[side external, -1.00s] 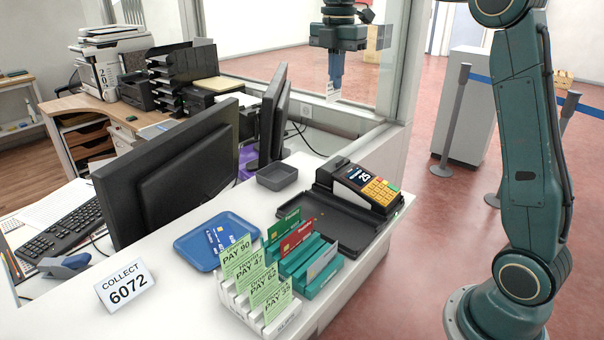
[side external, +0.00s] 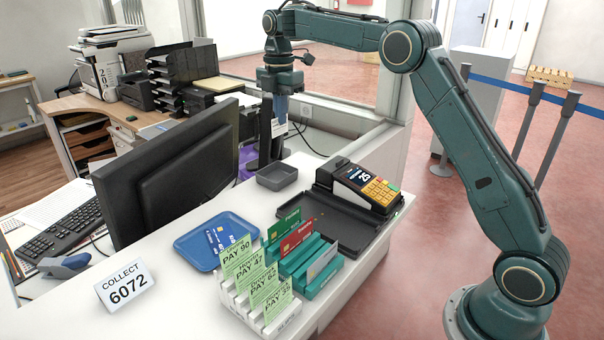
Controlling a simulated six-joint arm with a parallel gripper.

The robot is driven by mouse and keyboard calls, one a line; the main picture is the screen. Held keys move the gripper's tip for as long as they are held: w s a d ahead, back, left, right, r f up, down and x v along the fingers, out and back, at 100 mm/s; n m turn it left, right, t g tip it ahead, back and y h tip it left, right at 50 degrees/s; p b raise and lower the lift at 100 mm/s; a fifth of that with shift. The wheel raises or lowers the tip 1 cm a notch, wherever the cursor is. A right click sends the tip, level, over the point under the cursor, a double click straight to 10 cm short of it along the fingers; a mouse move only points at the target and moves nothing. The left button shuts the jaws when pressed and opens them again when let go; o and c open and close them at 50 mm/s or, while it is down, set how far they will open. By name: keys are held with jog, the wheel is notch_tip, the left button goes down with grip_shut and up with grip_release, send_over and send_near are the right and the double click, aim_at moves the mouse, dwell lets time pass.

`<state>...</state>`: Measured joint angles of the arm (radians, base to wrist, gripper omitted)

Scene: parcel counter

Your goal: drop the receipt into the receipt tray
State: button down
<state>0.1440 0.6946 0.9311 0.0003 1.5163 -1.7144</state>
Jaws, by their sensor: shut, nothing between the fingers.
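The receipt tray seems to be the small dark grey open tray (side external: 262,182) on the white counter, behind the blue tray. My gripper (side external: 281,118) points down above and behind it, in front of the narrow dark monitor. Its fingers look shut.
A blue tray with a card (side external: 190,258) stands in front of the grey tray. A card terminal (side external: 366,187) is at right. Card holders (side external: 262,312) stand at the front. A large monitor (side external: 170,175) is at left, with a glass pane behind the counter.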

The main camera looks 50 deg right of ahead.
jog(key=shift+f, duration=0.1)
jog(key=shift+f, duration=2.85)
jog(key=c, duration=1.7)
grip_release()
jog(key=shift+r, duration=6.9)
